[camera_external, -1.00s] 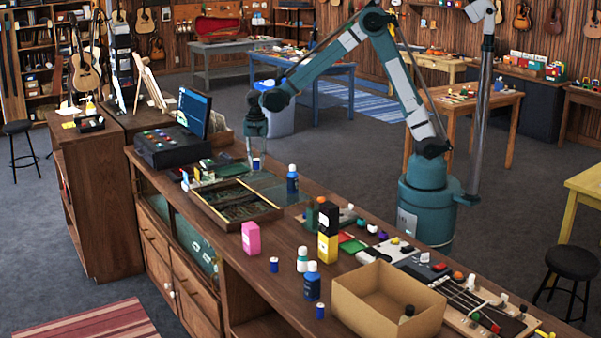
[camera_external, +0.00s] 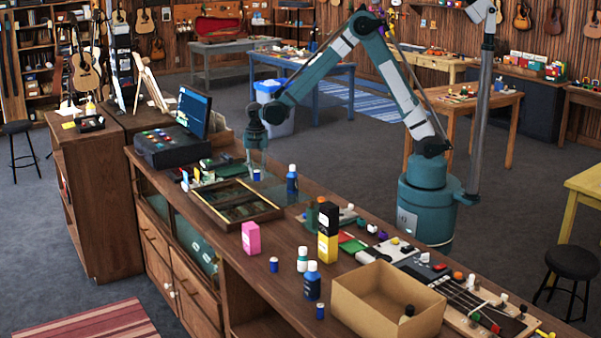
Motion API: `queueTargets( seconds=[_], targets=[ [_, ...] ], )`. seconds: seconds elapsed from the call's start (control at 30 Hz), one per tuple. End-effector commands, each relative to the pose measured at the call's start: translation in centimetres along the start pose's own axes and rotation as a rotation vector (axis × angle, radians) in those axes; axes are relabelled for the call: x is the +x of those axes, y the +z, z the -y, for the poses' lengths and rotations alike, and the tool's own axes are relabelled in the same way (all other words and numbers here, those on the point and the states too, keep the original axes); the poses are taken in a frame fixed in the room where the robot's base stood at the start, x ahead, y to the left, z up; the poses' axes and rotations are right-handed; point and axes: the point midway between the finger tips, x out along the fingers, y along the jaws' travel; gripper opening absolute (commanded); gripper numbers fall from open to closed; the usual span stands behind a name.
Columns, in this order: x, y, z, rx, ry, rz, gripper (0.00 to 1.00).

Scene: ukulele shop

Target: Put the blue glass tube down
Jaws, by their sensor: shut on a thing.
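My gripper (camera_external: 257,163) points down over the far part of the long wooden counter (camera_external: 290,235), behind the framed display tray (camera_external: 236,201). It is shut on a small blue glass tube (camera_external: 257,175) that shows at its fingertips. The tube looks upright. I cannot tell whether its bottom touches the counter or hangs just above it. Two similar small blue tubes stand on the counter's near side, one at the middle (camera_external: 273,265) and one at the front (camera_external: 320,311).
A blue bottle (camera_external: 292,181) stands right of my gripper. A laptop (camera_external: 193,112) and dark box (camera_external: 172,146) are to its left. A pink box (camera_external: 251,238), yellow-black box (camera_external: 328,233), blue bottle (camera_external: 312,282) and open cardboard box (camera_external: 388,301) stand nearer.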

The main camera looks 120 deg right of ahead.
Motion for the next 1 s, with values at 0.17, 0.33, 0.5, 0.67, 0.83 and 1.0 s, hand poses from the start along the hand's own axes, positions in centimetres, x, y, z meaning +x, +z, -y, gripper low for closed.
queueTargets(
  seconds=[0.17, 0.33, 0.5, 0.67, 0.83, 1.0],
  targets=[
    [0.0, 0.0, 0.0, 0.000, 0.000, 0.000, 0.10],
    [0.6, 0.0, 0.0, 0.000, 0.000, 0.000, 0.10],
    [2.3, 0.0, 0.0, 0.000, 0.000, 0.000, 0.10],
    [3.7, 0.0, 0.0, 0.000, 0.000, 0.000, 0.10],
    [4.2, 0.0, 0.0, 0.000, 0.000, 0.000, 0.10],
    [4.2, 0.0, 0.0, 0.000, 0.000, 0.000, 0.10]
  ],
)
